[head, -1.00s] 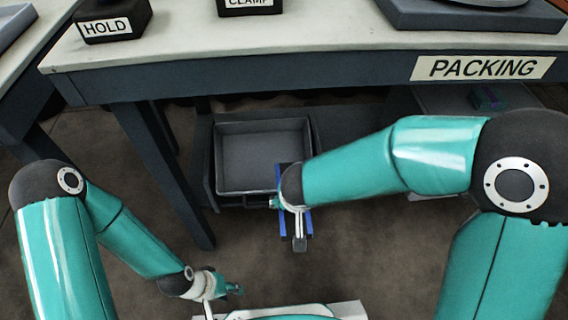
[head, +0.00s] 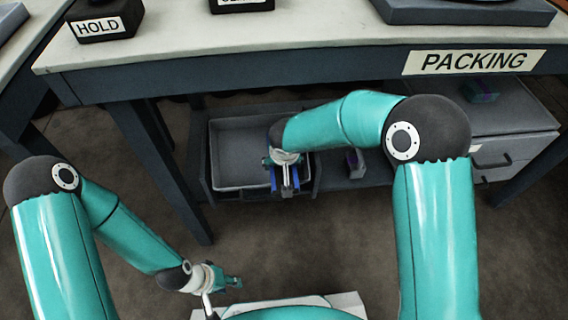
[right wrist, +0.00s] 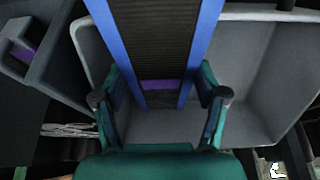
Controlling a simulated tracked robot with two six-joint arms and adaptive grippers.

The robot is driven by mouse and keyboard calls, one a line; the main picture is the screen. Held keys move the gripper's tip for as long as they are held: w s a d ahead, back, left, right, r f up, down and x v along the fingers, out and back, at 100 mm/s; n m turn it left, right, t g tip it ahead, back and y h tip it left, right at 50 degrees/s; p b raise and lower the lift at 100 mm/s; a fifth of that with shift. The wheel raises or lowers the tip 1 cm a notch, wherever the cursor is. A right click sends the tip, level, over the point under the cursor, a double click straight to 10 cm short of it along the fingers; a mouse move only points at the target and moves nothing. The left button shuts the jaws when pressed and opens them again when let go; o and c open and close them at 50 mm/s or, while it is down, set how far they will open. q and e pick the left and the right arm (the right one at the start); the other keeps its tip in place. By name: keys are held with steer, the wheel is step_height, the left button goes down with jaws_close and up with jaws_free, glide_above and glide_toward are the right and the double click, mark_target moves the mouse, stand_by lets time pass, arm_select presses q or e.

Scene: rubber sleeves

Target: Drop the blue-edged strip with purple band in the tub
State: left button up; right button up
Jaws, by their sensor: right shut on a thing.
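The strip has blue edges, a dark ribbed middle and a purple band (right wrist: 163,86); it fills the upper middle of the right wrist view. My right gripper (right wrist: 160,103) is shut on it, one finger at each blue edge. In the head view this gripper (head: 285,176) is at the right part of the grey tub (head: 222,186), with the strip's blue edges showing and the rest mostly hidden by my arm. The tub's wall (right wrist: 292,75) shows behind the strip in the right wrist view. My left gripper (head: 226,284) is low at the left; its opening is unclear.
The tub stands under the table (head: 300,55) marked PACKING. A small grey thing with purple (head: 355,163) is right of the tub. Floor in front is clear.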

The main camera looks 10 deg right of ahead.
steer(key=shift+r, duration=0.1)
steer(key=shift+f+b, duration=0.25)
steer(key=shift+b, duration=0.1)
steer(key=o, duration=1.2)
steer(key=shift+c, duration=0.2)
